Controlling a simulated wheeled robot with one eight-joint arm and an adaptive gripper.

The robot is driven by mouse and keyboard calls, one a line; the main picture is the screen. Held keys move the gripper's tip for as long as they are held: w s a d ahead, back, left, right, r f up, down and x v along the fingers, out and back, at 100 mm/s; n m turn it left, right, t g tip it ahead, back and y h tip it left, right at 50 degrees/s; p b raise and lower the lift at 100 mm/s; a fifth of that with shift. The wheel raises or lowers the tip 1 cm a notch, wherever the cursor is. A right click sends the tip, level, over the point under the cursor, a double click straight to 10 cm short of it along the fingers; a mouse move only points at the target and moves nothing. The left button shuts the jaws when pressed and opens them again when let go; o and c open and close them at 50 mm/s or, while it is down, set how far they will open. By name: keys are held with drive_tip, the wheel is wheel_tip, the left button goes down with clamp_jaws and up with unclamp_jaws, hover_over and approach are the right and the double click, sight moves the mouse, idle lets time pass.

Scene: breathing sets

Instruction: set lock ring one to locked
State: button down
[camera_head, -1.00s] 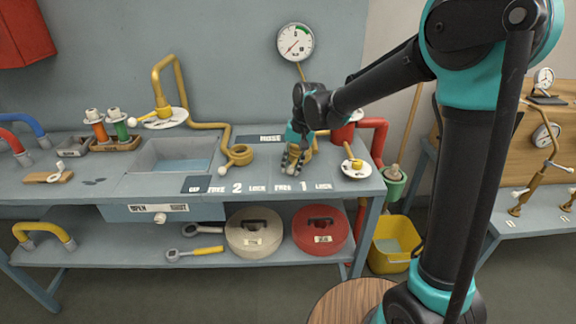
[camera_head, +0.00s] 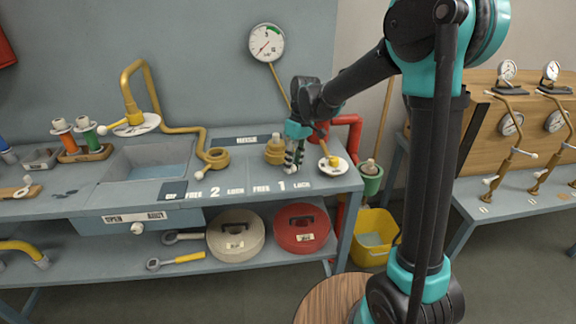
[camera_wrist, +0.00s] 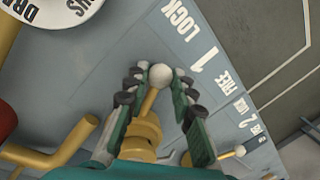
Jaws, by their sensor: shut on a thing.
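Lock ring one is a yellow stacked ring (camera_head: 274,152) on the bench. It also shows in the wrist view (camera_wrist: 141,135), with a short yellow lever ending in a white ball (camera_wrist: 160,75). My gripper (camera_head: 291,170) is at the right side of the ring in the head view and hides the lever there. In the wrist view my gripper (camera_wrist: 159,82) has its fingers on both sides of the lever, shut on it near the ball. The FREE 1 LOCK lettering (camera_head: 282,186) lies in front; the gripper stands nearer the LOCK side.
Lock ring two (camera_head: 216,158) stands to the left, by the sink (camera_head: 150,172). A white dial plate with a yellow lever (camera_head: 333,167) is close on the right, with a red pipe (camera_head: 350,130) behind. A gauge (camera_head: 266,43) hangs above.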

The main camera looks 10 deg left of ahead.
drive_tip(key=shift+w+d+n, duration=0.25)
drive_tip(key=shift+n, duration=0.05)
idle(0.4)
drive_tip(key=c, duration=1.3)
unclamp_jaws()
drive_tip(key=shift+o, duration=0.2)
wheel_tip(320, 180, up, 12)
drive_tip(key=w+d, duration=0.1)
drive_tip(key=w, duration=0.1)
drive_tip(key=shift+d, duration=0.2)
drive_tip(key=shift+f, duration=0.1)
